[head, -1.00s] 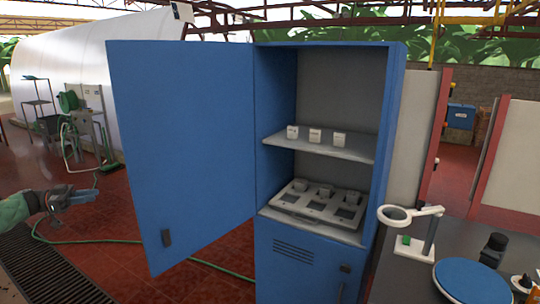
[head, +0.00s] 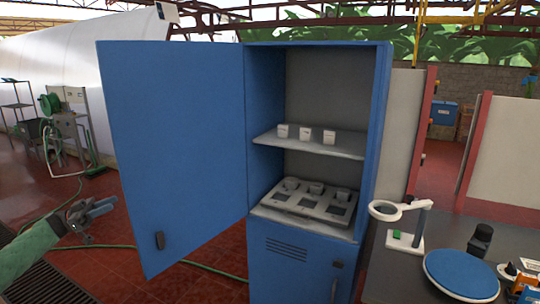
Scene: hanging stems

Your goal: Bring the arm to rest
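My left gripper (head: 108,207) is at the lower left of the head view, on the end of a green-sleeved arm. It is in the air left of the open cabinet door (head: 178,150) and apart from it. No object shows in it, but the gap between its fingers is not clear. My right gripper is out of view.
The blue cabinet (head: 383,120) stands open. Several white cups are on its upper shelf (head: 310,143), with a grey tray (head: 335,219) holding small pots below. At right, a dark bench (head: 440,238) holds a magnifier (head: 385,210) and a blue disc (head: 461,273). A green hose crosses the floor.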

